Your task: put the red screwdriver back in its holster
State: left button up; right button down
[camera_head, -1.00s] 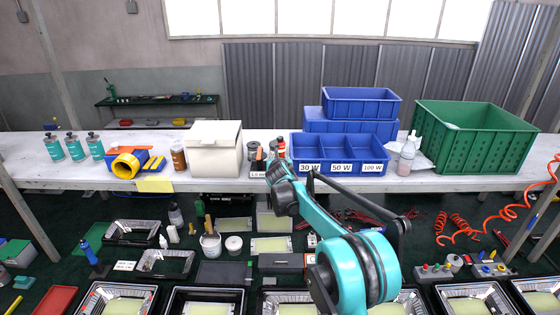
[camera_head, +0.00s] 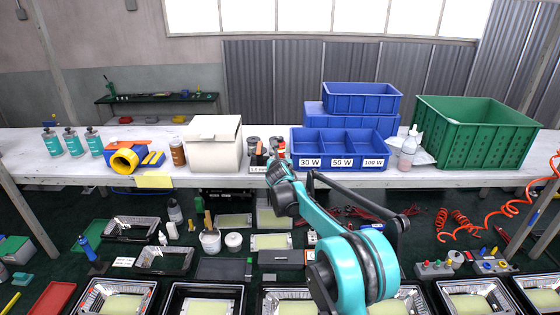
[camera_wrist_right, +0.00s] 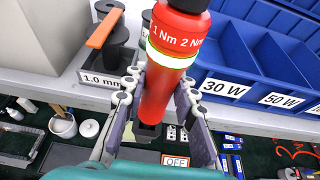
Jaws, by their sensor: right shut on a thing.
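The red screwdriver (camera_wrist_right: 169,65) has a red grip, a pale green-white band, a black top and "1 Nm 2 Nm" markings. My right gripper (camera_wrist_right: 157,112) is shut on it, with one finger on each side. In the head view its red and white upper part (camera_head: 281,150) shows at the front table edge, just above my teal right arm. A small dark part (camera_wrist_right: 149,131) shows just below its lower end; I cannot tell whether this is the holster or whether they touch. My right gripper's fingers are mostly hidden behind the arm in the head view. My left gripper is not in view.
Blue bins (camera_head: 341,164) marked 30 W, 50 W and 100 W stand just right of the screwdriver. Spools behind a "1.0 mm" label (camera_wrist_right: 102,79) and a white box (camera_head: 213,150) stand left. A green crate (camera_head: 472,135) is farther right. Housings fill the lower foreground.

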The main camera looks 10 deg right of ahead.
jog(key=shift+f+b, duration=1.2)
jog(key=shift+f, duration=0.45)
jog(key=c, duration=1.1)
grip_release()
jog(key=shift+c, duration=0.2)
jog(key=shift+s, duration=0.1)
jog(key=v, duration=1.2)
